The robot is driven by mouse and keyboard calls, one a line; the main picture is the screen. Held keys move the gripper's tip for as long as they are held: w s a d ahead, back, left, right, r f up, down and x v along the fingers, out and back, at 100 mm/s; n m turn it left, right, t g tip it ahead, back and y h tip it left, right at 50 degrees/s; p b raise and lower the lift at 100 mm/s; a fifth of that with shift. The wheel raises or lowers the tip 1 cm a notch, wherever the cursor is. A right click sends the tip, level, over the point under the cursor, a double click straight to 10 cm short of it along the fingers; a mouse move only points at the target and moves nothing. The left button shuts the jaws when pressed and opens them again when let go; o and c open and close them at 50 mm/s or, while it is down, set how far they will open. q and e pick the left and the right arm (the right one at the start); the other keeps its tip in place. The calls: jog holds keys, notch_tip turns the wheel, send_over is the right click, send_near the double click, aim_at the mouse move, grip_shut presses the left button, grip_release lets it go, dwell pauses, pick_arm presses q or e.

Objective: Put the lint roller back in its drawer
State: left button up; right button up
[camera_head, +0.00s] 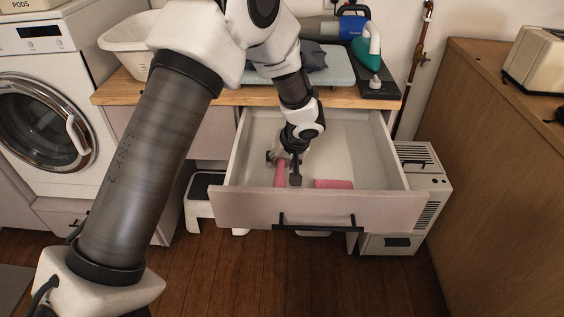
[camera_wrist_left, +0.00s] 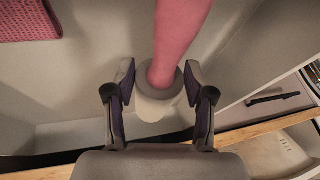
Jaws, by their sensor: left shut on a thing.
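The lint roller has a pink handle (camera_head: 280,174) and a pale roll. In the left wrist view its handle (camera_wrist_left: 180,35) runs up out of the frame, and the pale roll (camera_wrist_left: 152,107) lies between the finger pads. My left gripper (camera_head: 285,167) is shut on the lint roller, inside the outline of the open drawer (camera_head: 240,206). In the left wrist view the gripper (camera_wrist_left: 160,80) has one finger on each side of the roller. Whether the roller touches the drawer floor I cannot tell. My right gripper is not in view.
A flat pink textured thing (camera_head: 333,184) lies in the drawer near its front, right of the roller; it also shows in the left wrist view (camera_wrist_left: 28,20). The drawer's right half is mostly bare. Above is a wooden counter (camera_head: 240,98) with an ironing pad (camera_head: 330,70).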

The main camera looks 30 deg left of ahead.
pick_arm(q)
jog(key=shift+f+b, duration=0.25)
jog(key=shift+b, duration=0.05)
jog(key=o, duration=1.2)
notch_tip(320, 180, up, 2)
jog(key=p, duration=0.3)
jog(key=v, duration=1.1)
jog(key=shift+s+d+r, duration=0.1)
jog(key=shift+d, duration=0.1)
